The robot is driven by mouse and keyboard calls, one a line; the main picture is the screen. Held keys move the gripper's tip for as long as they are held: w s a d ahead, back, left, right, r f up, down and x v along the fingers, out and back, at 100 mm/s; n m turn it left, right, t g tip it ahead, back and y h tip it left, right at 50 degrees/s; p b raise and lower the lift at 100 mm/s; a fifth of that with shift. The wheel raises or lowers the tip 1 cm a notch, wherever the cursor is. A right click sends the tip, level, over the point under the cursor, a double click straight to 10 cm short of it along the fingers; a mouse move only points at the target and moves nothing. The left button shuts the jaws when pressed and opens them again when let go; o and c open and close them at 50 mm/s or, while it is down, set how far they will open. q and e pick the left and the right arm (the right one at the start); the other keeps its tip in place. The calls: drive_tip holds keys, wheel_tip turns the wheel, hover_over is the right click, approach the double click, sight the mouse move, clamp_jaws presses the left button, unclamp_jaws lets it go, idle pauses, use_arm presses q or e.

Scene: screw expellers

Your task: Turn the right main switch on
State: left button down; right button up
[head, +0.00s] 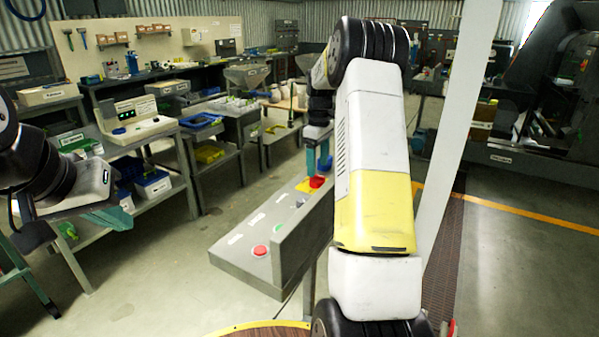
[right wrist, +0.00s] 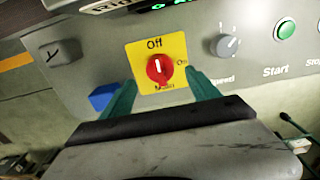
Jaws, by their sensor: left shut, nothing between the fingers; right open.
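The main switch is a red rotary knob (right wrist: 159,69) on a yellow plate (right wrist: 140,53) marked Off at the top, On at the right and Main below. The knob's white mark points up towards Off. In the head view the red knob (head: 317,181) is at the far end of the grey control panel (head: 238,257). My right gripper (right wrist: 162,86) is open, with its teal fingers either side of the knob's lower part; I cannot tell if they touch it. It also shows in the head view (head: 318,158). My left gripper (head: 112,217) is shut and empty at the left, away from the panel.
Along the panel are a grey speed dial (right wrist: 228,45), a green start button (right wrist: 285,30) and a red button (head: 260,251). A blue part (right wrist: 103,97) sits beside the yellow plate. A workbench (head: 165,125) with bins stands at the left. My right arm hides part of the panel.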

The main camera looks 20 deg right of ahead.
sight(317, 175)
wheel_tip(317, 175, down, 5)
drive_tip(key=shift+f, duration=0.1)
idle(0.3)
drive_tip(key=c, duration=1.4)
drive_tip(key=shift+o, duration=0.2)
